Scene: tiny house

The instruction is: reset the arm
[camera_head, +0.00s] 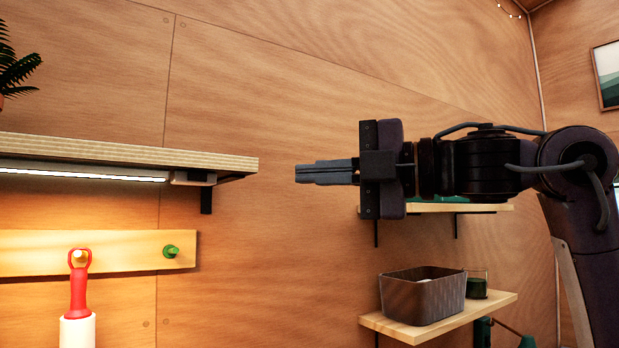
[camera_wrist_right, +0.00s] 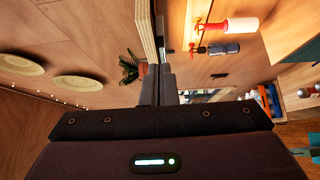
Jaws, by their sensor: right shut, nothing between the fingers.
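My right arm comes in from the right in the head view, raised and stretched out level. Its right gripper (camera_head: 298,173) points left, shut and empty, in front of the plywood wall. The fingertips are a little to the right of the end of the upper shelf (camera_head: 120,151), apart from it in the picture. In the right wrist view the two fingers (camera_wrist_right: 160,72) lie together, close in the picture to the edge of that shelf (camera_wrist_right: 147,30). My left gripper is not in view.
A peg rail (camera_head: 30,253) below the shelf carries a red-handled lint roller (camera_head: 78,300). A brown bin (camera_head: 422,296) and a dark green glass (camera_head: 477,286) stand on a lower shelf (camera_head: 495,306). Another shelf (camera_head: 480,208) is partly behind my arm. A plant (camera_head: 15,72) stands upper left.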

